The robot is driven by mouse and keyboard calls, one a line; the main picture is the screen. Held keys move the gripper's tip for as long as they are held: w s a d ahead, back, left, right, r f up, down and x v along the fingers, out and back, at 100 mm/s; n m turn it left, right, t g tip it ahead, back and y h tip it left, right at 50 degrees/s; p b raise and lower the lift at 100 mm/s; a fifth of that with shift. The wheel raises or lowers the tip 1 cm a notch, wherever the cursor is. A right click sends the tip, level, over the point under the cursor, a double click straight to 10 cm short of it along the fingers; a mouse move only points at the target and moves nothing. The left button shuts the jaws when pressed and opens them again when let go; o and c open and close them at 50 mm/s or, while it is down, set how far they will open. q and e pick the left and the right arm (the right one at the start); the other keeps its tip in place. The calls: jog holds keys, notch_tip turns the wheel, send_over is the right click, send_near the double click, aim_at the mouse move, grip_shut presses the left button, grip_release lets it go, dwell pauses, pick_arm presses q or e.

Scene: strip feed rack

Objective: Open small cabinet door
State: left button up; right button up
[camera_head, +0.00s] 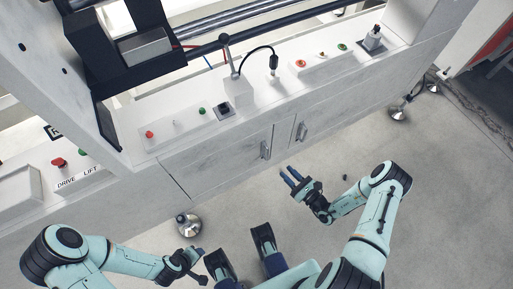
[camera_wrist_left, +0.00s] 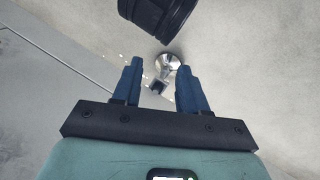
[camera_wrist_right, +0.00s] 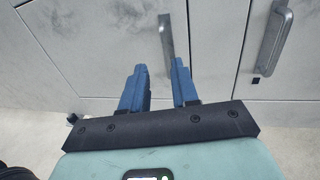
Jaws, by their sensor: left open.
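The small white cabinet has two shut doors under the control ledge. The left door (camera_head: 230,160) has a grey bar handle (camera_head: 265,150). The right door (camera_head: 322,120) has a similar handle (camera_head: 301,131). In the right wrist view the left door's handle (camera_wrist_right: 166,38) stands beyond the fingers, and the right door's handle (camera_wrist_right: 274,40) is to the right. My right gripper (camera_head: 289,176) is open and empty, in front of the doors and apart from the handles. My left gripper (camera_head: 199,254) is open and empty, low at the left; its fingers show in the left wrist view (camera_wrist_left: 160,75).
A round levelling foot (camera_head: 188,224) stands on the floor below the cabinet's left part. Buttons and a joystick sit on the ledge (camera_head: 180,105) above. The floor in front of the doors is mostly clear. Another foot (camera_head: 398,113) is at the right.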

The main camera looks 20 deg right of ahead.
aim_at(267, 159)
jog(key=b+x, duration=0.1)
jog(key=x, duration=0.3)
jog(key=f+b+x, duration=0.1)
jog(key=x, duration=0.3)
jog(key=f+b+x, duration=0.1)
jog(key=b+x, duration=0.1)
jog(key=x, duration=0.3)
jog(key=shift+w+d, duration=0.2)
jog(key=shift+d, duration=0.1)
pick_arm(q)
jog(key=w+a+f, duration=0.2)
jog(key=w+f, duration=0.1)
jog(key=f, duration=0.2)
jog(key=shift+a+f+t+y, duration=0.2)
jog(key=shift+a+t+y, duration=0.05)
jog(key=shift+t+y, duration=0.15)
pick_arm(e)
grip_shut()
